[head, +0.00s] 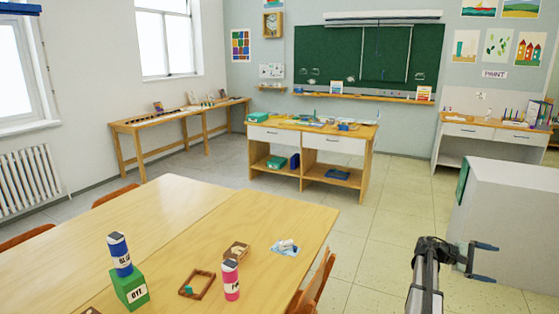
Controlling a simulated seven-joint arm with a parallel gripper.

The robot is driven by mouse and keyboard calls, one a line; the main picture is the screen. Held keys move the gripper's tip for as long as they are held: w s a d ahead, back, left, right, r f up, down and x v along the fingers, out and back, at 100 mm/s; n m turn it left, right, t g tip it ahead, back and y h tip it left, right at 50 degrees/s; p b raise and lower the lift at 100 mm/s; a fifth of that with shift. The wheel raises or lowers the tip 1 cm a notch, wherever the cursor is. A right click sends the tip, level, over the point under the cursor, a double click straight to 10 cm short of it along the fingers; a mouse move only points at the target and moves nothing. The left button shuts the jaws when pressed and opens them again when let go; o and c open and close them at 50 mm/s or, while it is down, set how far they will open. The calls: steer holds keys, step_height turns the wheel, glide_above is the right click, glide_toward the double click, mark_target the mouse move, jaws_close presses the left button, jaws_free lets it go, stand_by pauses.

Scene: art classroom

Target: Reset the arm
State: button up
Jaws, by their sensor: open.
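My gripper (485,262) is at the lower right of the head view, with its two blue-tipped fingers pointing right. The fingers are apart, and nothing shows between them. It is to the right of the wooden table (200,215), in front of the white cabinet (510,220). I cannot tell how close the fingers are to the cabinet.
On the table, a blue-labelled bottle (120,254) stands on a green box (130,288). A pink bottle (231,279), a small wooden box (237,251) and a wooden frame (197,284) are nearby. Chairs surround the table. Open floor (370,235) lies between table and cabinet.

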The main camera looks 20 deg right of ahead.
steer(key=s+d+f+n+g, duration=0.1)
steer(key=s+d+f+n, duration=0.15)
steer(key=s, duration=0.25)
step_height(320, 180, down, 6)
steer(key=a+n, duration=0.1)
steer(key=a, duration=0.1)
steer(key=w+a+f+t+y, duration=0.3)
steer(key=a+f, duration=1.1)
steer(key=a, duration=0.2)
steer(key=w+a+f+t+y, duration=0.2)
steer(key=w+a+f+t, duration=0.1)
steer(key=a+f, duration=1.2)
steer(key=s+a+f+m+y, duration=0.1)
steer(key=s+a, duration=0.5)
steer(key=a, duration=0.7)
steer(key=s+a+f+m+y, duration=0.1)
steer(key=s+a+f+y, duration=0.3)
steer(key=a, duration=0.9)
steer(key=s+a+f+m+g+y, duration=0.1)
steer(key=s+a+f+y, duration=0.2)
steer(key=s+a+f, duration=0.3)
steer(key=s+a, duration=0.3)
steer(key=a, duration=0.4)
steer(key=shift+a+m, duration=0.35)
steer(key=shift+s, duration=0.1)
